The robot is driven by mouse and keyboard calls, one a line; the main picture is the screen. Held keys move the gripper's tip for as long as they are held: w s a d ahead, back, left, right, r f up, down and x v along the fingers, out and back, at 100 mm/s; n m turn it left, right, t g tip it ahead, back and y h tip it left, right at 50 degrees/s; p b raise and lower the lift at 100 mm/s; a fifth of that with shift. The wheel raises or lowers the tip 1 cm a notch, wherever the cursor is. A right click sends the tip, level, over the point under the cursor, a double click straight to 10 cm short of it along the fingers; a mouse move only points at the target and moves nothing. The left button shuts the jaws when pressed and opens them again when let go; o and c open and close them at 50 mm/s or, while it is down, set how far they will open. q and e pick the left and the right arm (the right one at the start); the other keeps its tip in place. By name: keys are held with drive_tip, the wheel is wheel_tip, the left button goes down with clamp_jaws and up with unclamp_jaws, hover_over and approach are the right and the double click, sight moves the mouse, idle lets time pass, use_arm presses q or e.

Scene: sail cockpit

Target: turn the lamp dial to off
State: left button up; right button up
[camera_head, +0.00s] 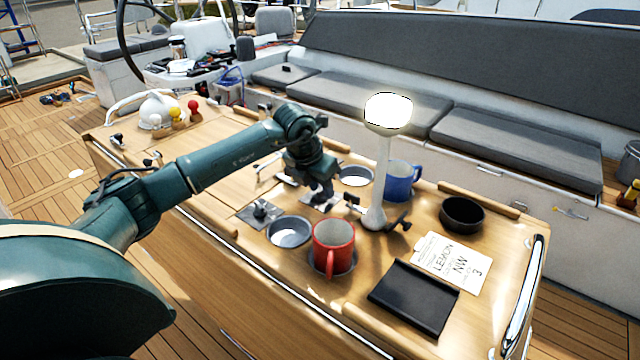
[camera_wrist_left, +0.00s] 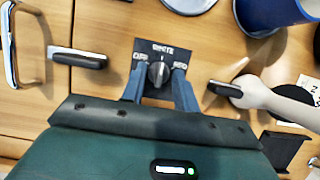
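The lamp (camera_head: 383,165) stands on the wooden table and its round head glows white. The lamp dial (camera_wrist_left: 158,73) is a grey knob on a dark square plate marked OFF at left, WHITE at top and RED at right. Its pointer appears to face WHITE. My left gripper (camera_wrist_left: 159,84) is open, with one blue finger on each side of the knob; a gap shows between fingers and knob. In the head view my left gripper (camera_head: 322,196) is low over the dial plate and hides most of it. My right gripper is not in view.
A second plate with a knob (camera_head: 260,212) lies left of the gripper. A red mug (camera_head: 333,245), blue mug (camera_head: 399,182), dark bowl (camera_head: 462,214), black tray (camera_head: 413,298) and white card (camera_head: 450,262) are on the table. A dark clip (camera_wrist_left: 225,88) is close right of the dial.

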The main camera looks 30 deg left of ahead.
use_arm(q)
drive_tip(key=shift+c, duration=0.4)
drive_tip(key=c, duration=0.5)
clamp_jaws()
